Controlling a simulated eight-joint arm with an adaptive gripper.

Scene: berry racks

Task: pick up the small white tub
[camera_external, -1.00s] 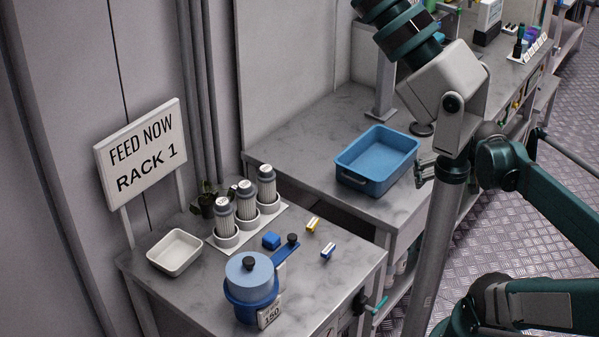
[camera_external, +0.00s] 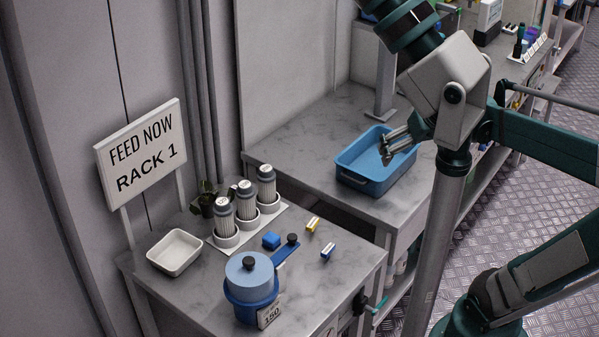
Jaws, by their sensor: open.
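The small white tub (camera_external: 174,252) stands upright and looks empty at the left end of the near marble-topped table, in front of the rack sign. My gripper (camera_external: 384,153) is open with nothing between its fingers. It shows in front of the right part of the blue bin (camera_external: 366,182), well to the right of the tub and apart from it. From this view I cannot tell how high the gripper is above the bin.
Several grey-capped white cylinders (camera_external: 247,206) stand in a holder beside the tub. A blue lidded pot (camera_external: 250,288), a blue block (camera_external: 271,240) and two small labelled blocks (camera_external: 313,224) share the table. The sign (camera_external: 142,151) rises behind the tub.

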